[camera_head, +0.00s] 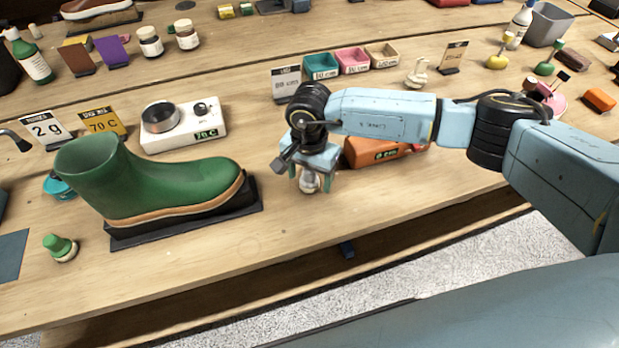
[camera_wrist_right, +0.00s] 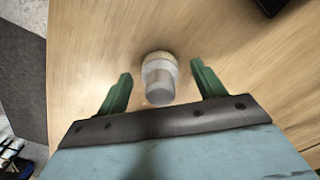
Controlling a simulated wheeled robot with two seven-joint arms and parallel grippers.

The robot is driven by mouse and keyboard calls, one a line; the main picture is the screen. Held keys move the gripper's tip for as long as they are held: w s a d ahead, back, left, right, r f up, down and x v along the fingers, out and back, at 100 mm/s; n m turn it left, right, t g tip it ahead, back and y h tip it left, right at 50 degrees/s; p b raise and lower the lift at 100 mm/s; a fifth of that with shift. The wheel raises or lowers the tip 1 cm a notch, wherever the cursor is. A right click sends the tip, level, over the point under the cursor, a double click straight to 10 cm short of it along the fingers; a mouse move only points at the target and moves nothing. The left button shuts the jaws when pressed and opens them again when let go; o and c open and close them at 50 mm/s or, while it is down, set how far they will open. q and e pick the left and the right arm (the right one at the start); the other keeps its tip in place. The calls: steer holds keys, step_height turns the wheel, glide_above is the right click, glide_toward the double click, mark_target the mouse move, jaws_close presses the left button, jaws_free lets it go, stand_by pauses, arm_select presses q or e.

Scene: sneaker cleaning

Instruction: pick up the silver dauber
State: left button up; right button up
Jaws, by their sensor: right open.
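The silver dauber (camera_wrist_right: 159,78) stands on the wooden table between the two green fingers of my right gripper (camera_wrist_right: 160,90), with a gap on each side in the right wrist view. In the head view the dauber (camera_head: 310,182) shows below my right gripper (camera_head: 313,178), partly hidden by it. My right gripper is open, pointing down over the dauber. Whether the fingers touch it cannot be seen in the head view, but the wrist view shows them apart from it. My left gripper is not in view.
A green boot (camera_head: 160,185) on a dark stand is left of my right gripper. The table's front edge is near; bare wood (camera_head: 240,245) lies to the left.

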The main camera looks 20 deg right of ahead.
steer(key=c, duration=1.1)
step_height(320, 180, up, 10)
steer(key=shift+r, duration=0.1)
